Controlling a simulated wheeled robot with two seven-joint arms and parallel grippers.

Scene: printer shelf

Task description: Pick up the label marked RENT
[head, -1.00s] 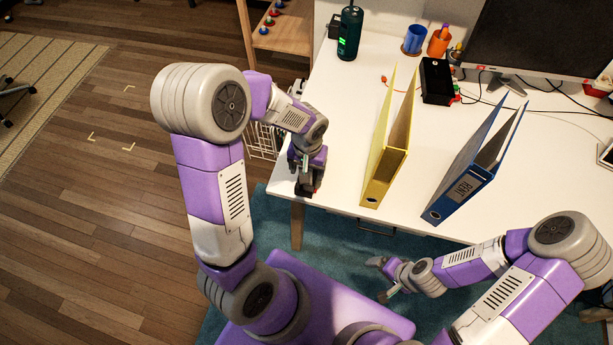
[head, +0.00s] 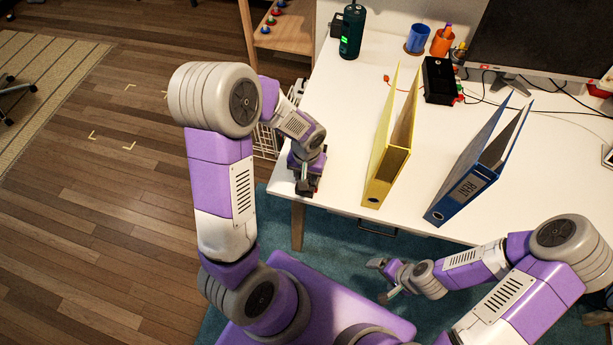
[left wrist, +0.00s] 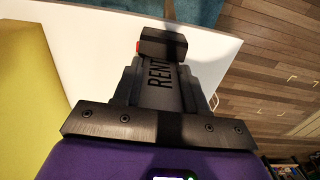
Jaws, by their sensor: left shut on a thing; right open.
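In the head view my left gripper (head: 306,188) is low at the table's front left corner; the label cannot be made out there. My right gripper (head: 381,280) is open and empty, in front of the table. A blue binder (head: 452,207) also bears a spine label reading RENT (head: 468,188).
A yellow binder (head: 376,190) stands on the white table (head: 345,110), right of my left gripper. Behind are a dark green bottle (head: 351,32), a blue cup (head: 417,38), an orange cup (head: 441,42), a black box (head: 438,80) and a monitor (head: 545,40).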

